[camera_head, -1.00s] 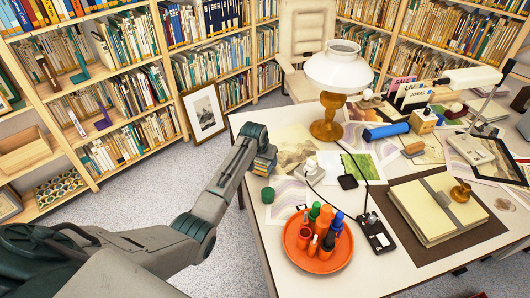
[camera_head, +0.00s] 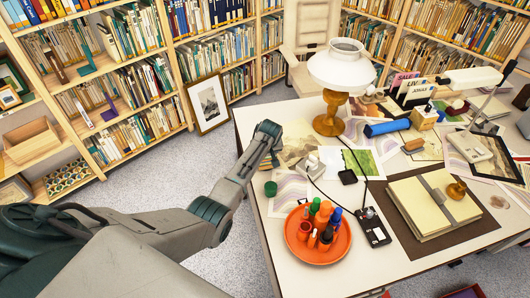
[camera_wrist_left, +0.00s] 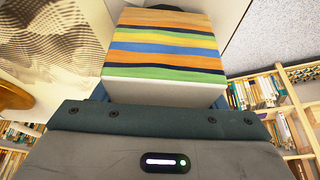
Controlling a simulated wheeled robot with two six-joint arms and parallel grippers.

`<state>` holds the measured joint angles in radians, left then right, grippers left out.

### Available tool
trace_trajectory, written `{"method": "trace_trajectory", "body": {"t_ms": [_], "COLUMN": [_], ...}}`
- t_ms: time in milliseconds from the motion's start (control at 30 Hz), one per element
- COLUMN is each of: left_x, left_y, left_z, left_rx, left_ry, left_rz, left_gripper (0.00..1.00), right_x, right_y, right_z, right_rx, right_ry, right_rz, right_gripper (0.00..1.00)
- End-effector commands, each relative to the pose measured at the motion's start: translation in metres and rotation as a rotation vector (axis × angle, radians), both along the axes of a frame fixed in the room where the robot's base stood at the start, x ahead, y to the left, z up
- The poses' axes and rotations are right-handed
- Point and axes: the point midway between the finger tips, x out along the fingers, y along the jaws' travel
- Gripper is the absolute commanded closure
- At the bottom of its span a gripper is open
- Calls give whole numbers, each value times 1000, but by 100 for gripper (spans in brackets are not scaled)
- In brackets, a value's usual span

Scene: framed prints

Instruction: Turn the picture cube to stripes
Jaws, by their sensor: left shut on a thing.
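The picture cube (camera_wrist_left: 165,45) is close in front of my left wrist camera. One face shows orange, yellow, green, blue and dark stripes; a plain pale side (camera_wrist_left: 160,92) faces the camera below it. My left gripper (camera_wrist_left: 163,105) is shut on the cube at the table's left edge. In the head view my left gripper (camera_head: 272,150) hides most of the cube, so its other faces cannot be told. My right gripper is not in view.
A framed print (camera_head: 208,104) leans on the shelves.

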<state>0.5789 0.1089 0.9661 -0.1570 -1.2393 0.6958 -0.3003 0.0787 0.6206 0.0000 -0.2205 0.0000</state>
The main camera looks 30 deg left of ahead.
Motion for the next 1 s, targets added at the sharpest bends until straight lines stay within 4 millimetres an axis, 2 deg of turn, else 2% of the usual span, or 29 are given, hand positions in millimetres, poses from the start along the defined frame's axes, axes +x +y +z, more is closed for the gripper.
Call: {"method": "trace_trajectory", "body": {"t_ms": [467,500,600,1000], "left_x": [1,1,1,-1], "left_y": [0,0,0,-1], "left_z": [1,1,1,5], "left_rx": [0,0,0,0], "left_ry": [-2,-2,-2,-1], "left_rz": [17,17,17,16], "left_gripper": [57,33,13,13], "right_x": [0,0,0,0], "right_y": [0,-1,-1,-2], "right_z": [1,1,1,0], "right_rx": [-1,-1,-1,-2], "right_ry": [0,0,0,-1], "right_rz": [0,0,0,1], "right_gripper": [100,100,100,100]}}
